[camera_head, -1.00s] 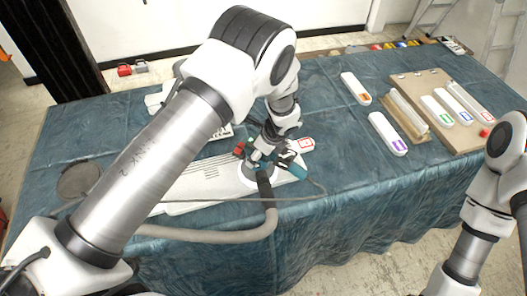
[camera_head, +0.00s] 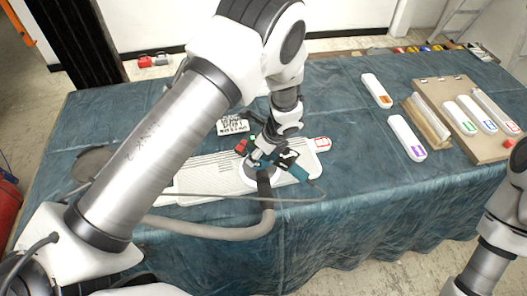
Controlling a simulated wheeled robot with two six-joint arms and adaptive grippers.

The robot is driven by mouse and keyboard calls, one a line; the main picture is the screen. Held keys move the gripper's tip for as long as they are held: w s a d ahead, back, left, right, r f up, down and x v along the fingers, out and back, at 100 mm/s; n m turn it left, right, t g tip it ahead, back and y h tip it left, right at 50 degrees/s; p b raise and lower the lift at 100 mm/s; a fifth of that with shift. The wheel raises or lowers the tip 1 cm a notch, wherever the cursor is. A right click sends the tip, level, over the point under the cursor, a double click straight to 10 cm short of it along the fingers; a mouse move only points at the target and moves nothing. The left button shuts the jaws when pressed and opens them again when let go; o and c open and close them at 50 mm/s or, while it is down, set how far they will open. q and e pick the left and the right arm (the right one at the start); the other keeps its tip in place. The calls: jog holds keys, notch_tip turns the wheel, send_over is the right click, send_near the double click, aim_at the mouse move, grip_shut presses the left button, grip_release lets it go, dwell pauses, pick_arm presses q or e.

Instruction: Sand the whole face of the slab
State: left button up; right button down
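The slab (camera_head: 210,178) is a long, pale, ribbed plate lying on the blue cloth-covered table, with a red mark at its right end. A teal and black sander (camera_head: 287,161) with a round pale pad (camera_head: 254,177) sits over the slab right of its middle. My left gripper (camera_head: 262,154) is on top of the sander and appears shut on it; its fingers are partly hidden. The pad appears to touch the slab. My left arm and the sander's hose hide parts of the slab's left half. Only part of my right arm shows at the right edge; its gripper is out of view.
A grey hose (camera_head: 225,232) and a thin cable trail from the sander. A small lettered sign (camera_head: 232,125) stands behind the slab. White blocks with orange (camera_head: 377,90) and purple (camera_head: 407,138) labels lie to the right, near a wooden board (camera_head: 487,149) holding more labelled blocks. Open cloth lies between.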

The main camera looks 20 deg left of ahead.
pick_arm(q)
jog(key=shift+s+a+b, duration=0.75)
jog(key=shift+a+b, duration=0.15)
jog(key=shift+a, duration=0.15)
jog(key=shift+s+a+r+b, duration=0.1)
jog(key=shift+s+a+b, duration=0.35)
jog(key=shift+a, duration=0.1)
jog(key=shift+s+a+b, duration=0.3)
jog(key=shift+a+b, duration=0.15)
jog(key=shift+b, duration=0.25)
jog(key=shift+s+a+f+b, duration=0.2)
jog(key=shift+s+a+b, duration=0.55)
jog(key=shift+b, duration=0.25)
jog(key=shift+s+a+b, duration=0.5)
jog(key=shift+a+b, duration=0.35)
jog(key=shift+b, duration=0.15)
jog(key=shift+s+a+r+b, duration=0.2)
jog(key=shift+s+a+b, duration=0.65)
jog(key=shift+a+b, duration=0.25)
